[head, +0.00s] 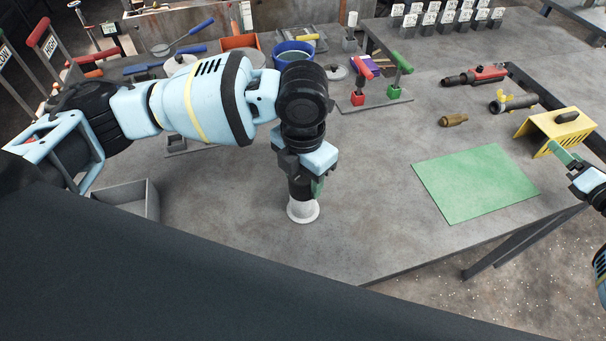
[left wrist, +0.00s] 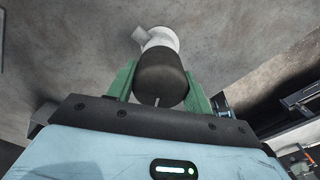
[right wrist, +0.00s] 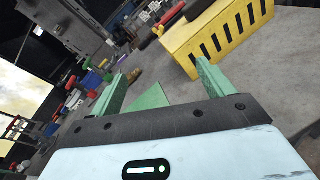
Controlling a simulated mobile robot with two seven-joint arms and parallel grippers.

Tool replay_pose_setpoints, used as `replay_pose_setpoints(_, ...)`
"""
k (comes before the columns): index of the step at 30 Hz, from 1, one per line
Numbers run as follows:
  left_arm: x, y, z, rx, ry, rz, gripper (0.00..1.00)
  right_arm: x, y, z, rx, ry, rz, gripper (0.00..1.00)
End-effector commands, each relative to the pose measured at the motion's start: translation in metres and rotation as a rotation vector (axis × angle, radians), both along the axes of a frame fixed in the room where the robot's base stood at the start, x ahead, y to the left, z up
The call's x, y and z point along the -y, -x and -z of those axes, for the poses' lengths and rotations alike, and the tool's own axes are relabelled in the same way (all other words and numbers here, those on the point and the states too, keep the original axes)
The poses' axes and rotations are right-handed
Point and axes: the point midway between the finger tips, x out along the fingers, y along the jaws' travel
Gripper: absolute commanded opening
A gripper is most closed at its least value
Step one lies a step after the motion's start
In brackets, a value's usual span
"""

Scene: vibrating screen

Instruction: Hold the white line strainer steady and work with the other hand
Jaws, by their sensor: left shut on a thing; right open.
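The white line strainer (head: 303,210) stands upright on the grey table, with its white flanged base showing below my left gripper. My left gripper (head: 305,185) comes down on it from above and is shut on its dark upper part. In the left wrist view the strainer (left wrist: 162,40) shows a white body with a side branch, and its dark cap (left wrist: 161,78) sits between the green fingers. My right gripper (head: 568,160) is at the right edge, beside the yellow slotted cover. In the right wrist view its green fingers (right wrist: 160,90) are apart with nothing between them.
A green mat (head: 475,183) lies right of the strainer. The yellow slotted cover (head: 556,128), a brass fitting (head: 453,119) and pipe tools (head: 513,103) lie beyond it. A grey open box (head: 130,197) stands at left. Red and green handled valves (head: 375,97) stand behind. Table around the strainer is clear.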

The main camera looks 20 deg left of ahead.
Motion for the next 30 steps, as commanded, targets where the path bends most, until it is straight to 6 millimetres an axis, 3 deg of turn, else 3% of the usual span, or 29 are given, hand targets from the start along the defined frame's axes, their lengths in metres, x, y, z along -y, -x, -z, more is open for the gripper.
replay_pose_setpoints(1,0.0,0.0,0.0,0.0,0.0,0.0,0.29,-0.022,-0.001,-0.009,0.025,0.045,-0.065,0.81)
replay_pose_setpoints(8,0.0,0.0,0.0,0.0,0.0,0.0,0.29,-0.114,0.009,-0.04,0.145,0.252,-0.362,0.81)
replay_pose_setpoints(14,0.0,0.0,0.0,0.0,0.0,0.0,0.29,-0.192,0.035,-0.06,0.279,0.434,-0.625,0.81)
replay_pose_setpoints(18,0.0,0.0,0.0,0.0,0.0,0.0,0.29,-0.245,0.062,-0.067,0.38,0.548,-0.812,0.81)
replay_pose_setpoints(23,0.0,0.0,0.0,0.0,0.0,0.0,0.29,-0.301,0.099,-0.05,0.424,0.589,-0.979,0.81)
replay_pose_setpoints(30,0.0,0.0,0.0,0.0,0.0,0.0,0.29,-0.373,0.155,-0.004,0.362,0.515,-1.122,0.81)
